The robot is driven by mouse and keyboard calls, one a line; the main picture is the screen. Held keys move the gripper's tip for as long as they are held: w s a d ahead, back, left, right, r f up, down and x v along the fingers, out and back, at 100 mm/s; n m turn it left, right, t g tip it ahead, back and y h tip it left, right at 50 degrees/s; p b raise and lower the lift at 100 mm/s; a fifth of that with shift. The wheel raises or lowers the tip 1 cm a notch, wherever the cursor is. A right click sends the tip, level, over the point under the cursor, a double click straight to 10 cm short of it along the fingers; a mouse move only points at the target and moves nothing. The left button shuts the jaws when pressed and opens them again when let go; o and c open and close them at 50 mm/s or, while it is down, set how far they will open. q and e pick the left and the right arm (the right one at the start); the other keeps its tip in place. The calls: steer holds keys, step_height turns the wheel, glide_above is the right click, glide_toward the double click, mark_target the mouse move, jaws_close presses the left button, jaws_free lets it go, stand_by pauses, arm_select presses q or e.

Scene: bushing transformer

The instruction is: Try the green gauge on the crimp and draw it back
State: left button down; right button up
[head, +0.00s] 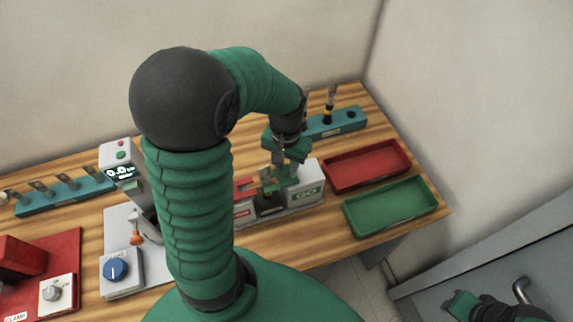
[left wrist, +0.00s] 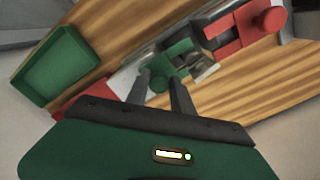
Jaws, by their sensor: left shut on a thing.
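The gauge stand (head: 306,196) has a GO label at its right end and a red label at its left. The green gauge (head: 286,181) sits at the stand's GO side. My left gripper (head: 281,165) comes down over it and is shut on it. In the left wrist view the fingers (left wrist: 161,84) are at the green gauge (left wrist: 178,56). The red gauge (head: 245,187) is beside it, also seen in the wrist view (left wrist: 228,32). I cannot make out the crimp between the gauges. My right gripper (head: 461,304) is at the lower right, its jaws unclear.
A red tray (head: 367,167) and a green tray (head: 390,208) lie right of the stand. A blue rack (head: 340,123) with a yellow-banded part is behind. At left are a teal rack (head: 65,194), a display post (head: 121,172), a blue knob box (head: 117,270) and a red clamp unit (head: 25,255).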

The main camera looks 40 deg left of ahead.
arm_select(q)
steer(key=shift+w+a+r, duration=0.15)
steer(key=shift+a, duration=0.05)
